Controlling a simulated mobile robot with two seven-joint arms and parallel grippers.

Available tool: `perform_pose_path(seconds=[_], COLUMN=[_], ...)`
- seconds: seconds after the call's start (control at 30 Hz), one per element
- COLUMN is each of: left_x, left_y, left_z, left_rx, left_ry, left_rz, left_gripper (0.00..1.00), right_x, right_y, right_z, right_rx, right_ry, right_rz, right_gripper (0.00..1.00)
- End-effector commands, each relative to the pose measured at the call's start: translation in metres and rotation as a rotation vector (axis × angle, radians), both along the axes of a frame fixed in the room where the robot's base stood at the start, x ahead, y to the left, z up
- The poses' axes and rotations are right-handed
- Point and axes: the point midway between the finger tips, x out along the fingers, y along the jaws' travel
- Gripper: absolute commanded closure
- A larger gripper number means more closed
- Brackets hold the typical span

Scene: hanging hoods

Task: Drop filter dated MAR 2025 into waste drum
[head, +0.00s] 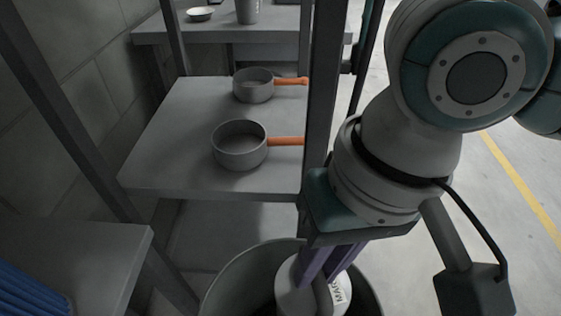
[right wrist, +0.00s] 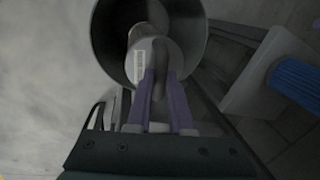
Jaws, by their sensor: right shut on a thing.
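A pale round filter (head: 294,291) with a white label is at the bottom of the head view. In the right wrist view the filter (right wrist: 172,60) shows in front of the round drum (right wrist: 103,40), between the fingers (right wrist: 160,82). My left gripper is not in view.
A grey shelf rack (head: 145,172) holds two grey pots (head: 239,146) with orange handles behind the drum. A rack post (head: 322,90) stands close to my right arm. A blue ribbed thing (head: 30,290) lies on a grey surface at lower left. Open floor is at right.

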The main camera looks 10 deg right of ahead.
Motion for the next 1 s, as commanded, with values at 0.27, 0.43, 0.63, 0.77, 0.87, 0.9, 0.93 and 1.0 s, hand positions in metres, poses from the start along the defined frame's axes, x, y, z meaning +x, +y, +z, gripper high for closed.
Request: perform_pose_path(seconds=[0.27, 0.43, 0.63, 0.77, 0.87, 0.9, 0.93, 1.0], left_x=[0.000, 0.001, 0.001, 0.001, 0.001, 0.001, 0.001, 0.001], left_y=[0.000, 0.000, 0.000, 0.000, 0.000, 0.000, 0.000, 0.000], left_z=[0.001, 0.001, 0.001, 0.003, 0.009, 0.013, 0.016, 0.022], left_rx=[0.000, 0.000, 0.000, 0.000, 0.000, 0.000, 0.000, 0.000], left_ry=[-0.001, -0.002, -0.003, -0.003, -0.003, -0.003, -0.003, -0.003], left_rz=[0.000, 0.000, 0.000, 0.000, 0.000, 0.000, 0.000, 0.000], left_gripper=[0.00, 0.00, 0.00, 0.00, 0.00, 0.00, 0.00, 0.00], right_x=[0.001, 0.001, 0.000, 0.000, 0.000, 0.001, 0.001, 0.001], right_y=[0.000, 0.000, 0.000, -0.001, -0.003, -0.004, -0.005, -0.008], right_z=[0.002, 0.001, 0.001, 0.004, 0.017, 0.025, 0.031, 0.046], right_rx=[0.002, 0.001, 0.000, -0.001, -0.001, 0.000, 0.000, 0.001], right_ry=[-0.002, -0.001, -0.001, 0.000, -0.001, -0.003, -0.003, -0.004], right_rz=[0.001, 0.000, 0.000, 0.000, 0.000, 0.000, 0.000, -0.001], right_gripper=[0.68, 0.49, 0.46, 0.46, 0.46, 0.46, 0.46, 0.46])
